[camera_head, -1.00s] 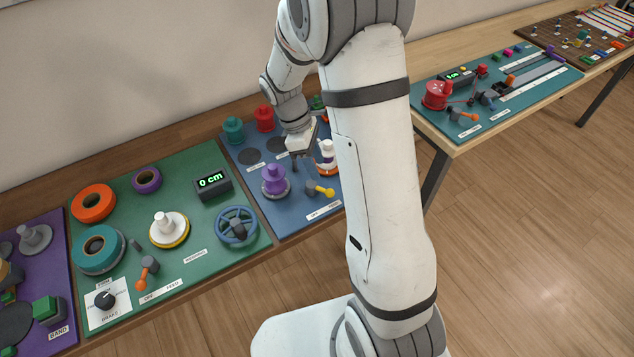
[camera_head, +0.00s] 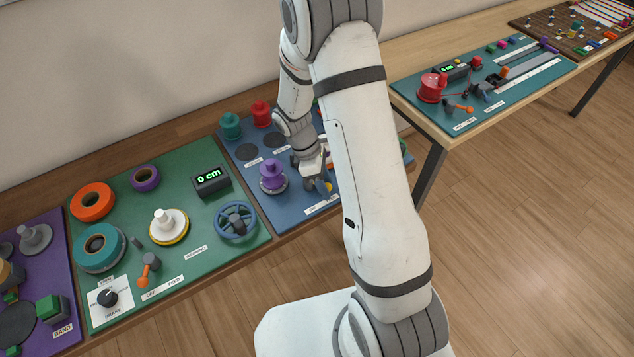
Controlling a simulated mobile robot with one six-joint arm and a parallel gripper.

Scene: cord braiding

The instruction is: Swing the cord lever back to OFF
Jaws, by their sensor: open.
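The cord lever, with a yellow knob (camera_head: 329,187), stands near the front edge of the blue board (camera_head: 294,217). Only its knob shows clearly; my gripper hides most of its arm and base. My gripper (camera_head: 318,186) is open and low over the board, right at the lever. I cannot tell whether its fingers touch the lever or stand around it. A white label strip (camera_head: 322,205) lies in front of the lever, its print too small to read here.
A purple spool (camera_head: 272,176) stands close to the left of my gripper. Teal (camera_head: 230,126) and red (camera_head: 261,113) spools stand behind. My arm hides the board's right part. The green board (camera_head: 205,265) on the left carries a blue handwheel (camera_head: 236,221) and an orange-knobbed lever (camera_head: 147,272).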

